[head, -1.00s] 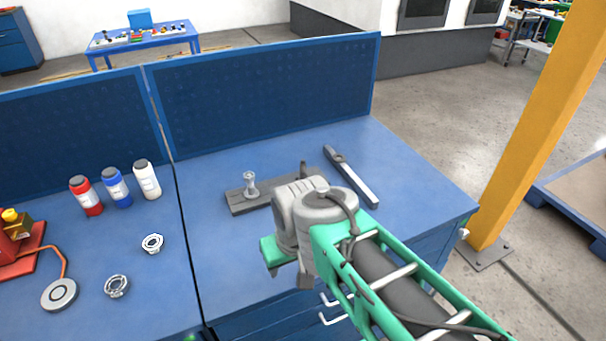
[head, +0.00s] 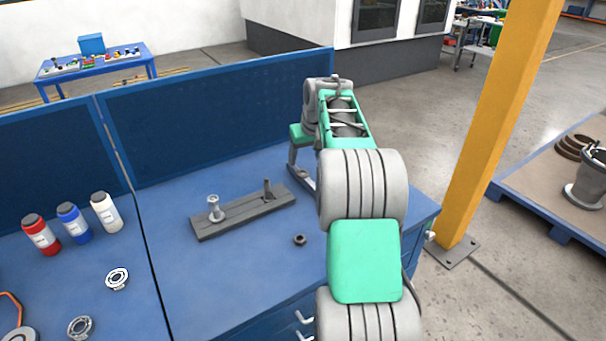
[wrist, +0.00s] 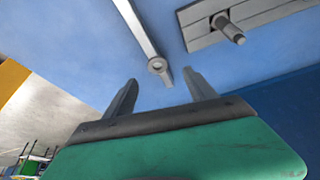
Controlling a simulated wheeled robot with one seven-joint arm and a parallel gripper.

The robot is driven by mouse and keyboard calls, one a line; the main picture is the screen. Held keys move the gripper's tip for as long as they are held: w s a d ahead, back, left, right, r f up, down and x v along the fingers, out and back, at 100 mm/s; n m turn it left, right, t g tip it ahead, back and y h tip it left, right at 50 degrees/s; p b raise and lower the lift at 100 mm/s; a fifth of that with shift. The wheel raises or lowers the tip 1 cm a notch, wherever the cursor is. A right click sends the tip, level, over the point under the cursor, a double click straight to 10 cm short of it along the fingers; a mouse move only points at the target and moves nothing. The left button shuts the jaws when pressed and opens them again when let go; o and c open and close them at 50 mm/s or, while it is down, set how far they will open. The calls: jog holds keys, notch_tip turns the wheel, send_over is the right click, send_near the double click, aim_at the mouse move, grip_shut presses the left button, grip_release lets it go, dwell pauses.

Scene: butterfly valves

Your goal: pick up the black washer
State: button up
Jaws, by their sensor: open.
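A small dark ring-shaped piece (head: 300,240), which looks like the black washer, lies flat on the blue bench in front of the grey fixture bar. It is too small to tell washer from nut, and I do not make it out in the wrist view. My gripper (wrist: 160,76) is open and empty, its two fingers apart above the bench. In the head view my gripper (head: 293,158) is at the back right of the bench, beyond the dark ring and apart from it, partly hidden by my arm.
The fixture bar (head: 245,214) carries two upright posts. A long grey tool (wrist: 140,32) lies close by my fingers; its ring end shows between them. A back panel (head: 220,120) borders the bench; a yellow post (head: 497,120) stands right.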

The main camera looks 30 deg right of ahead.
aim_at(303, 174)
jog(key=x, duration=0.2)
jog(key=p+x, duration=0.1)
jog(key=x, duration=0.4)
jog(key=shift+w+d+f, duration=0.15)
jog(key=shift+d+f, duration=0.15)
jog(key=shift+d, duration=0.05)
grip_shut()
